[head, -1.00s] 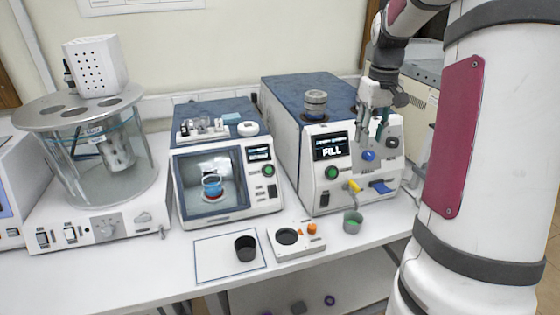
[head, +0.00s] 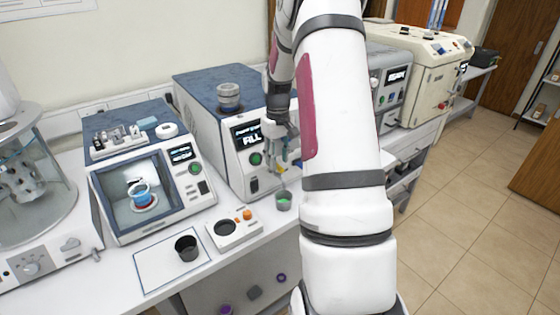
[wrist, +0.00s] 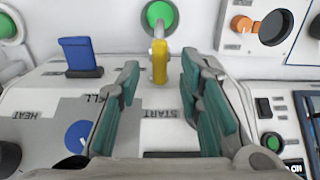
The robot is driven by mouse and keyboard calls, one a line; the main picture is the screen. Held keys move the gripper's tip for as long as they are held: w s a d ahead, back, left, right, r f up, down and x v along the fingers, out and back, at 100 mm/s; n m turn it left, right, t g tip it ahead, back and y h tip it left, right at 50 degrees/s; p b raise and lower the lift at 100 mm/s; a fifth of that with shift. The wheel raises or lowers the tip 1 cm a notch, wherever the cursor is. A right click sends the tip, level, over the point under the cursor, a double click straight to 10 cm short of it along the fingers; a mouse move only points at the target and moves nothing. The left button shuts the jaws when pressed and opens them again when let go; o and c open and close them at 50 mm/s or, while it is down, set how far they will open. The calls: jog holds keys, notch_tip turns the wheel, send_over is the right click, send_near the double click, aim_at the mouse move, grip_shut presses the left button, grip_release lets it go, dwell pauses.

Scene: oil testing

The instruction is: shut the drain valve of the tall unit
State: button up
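The tall unit (head: 186,87) has a blue top and a display reading FILL (head: 249,136). Its valve with a yellow lever (wrist: 160,62) sticks out from the front, beside a metal spout above a cup with green contents (wrist: 158,15). The yellow lever (head: 280,168) shows small in the head view, partly behind my gripper. My gripper (wrist: 160,95) is open and empty, its teal-padded fingers on either side of the lever's line. The lever lies just beyond the fingertips, and I see no contact. The head view shows my gripper (head: 280,150) close to the unit's front.
The wrist view is upside down. A blue lever (wrist: 80,56) and a blue knob (wrist: 80,136) are on the same front. The green cup (head: 283,200) stands below the valve, next to a small white device (head: 235,228) with an orange knob.

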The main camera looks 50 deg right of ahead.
jog(key=shift+f, duration=0.95)
grip_shut()
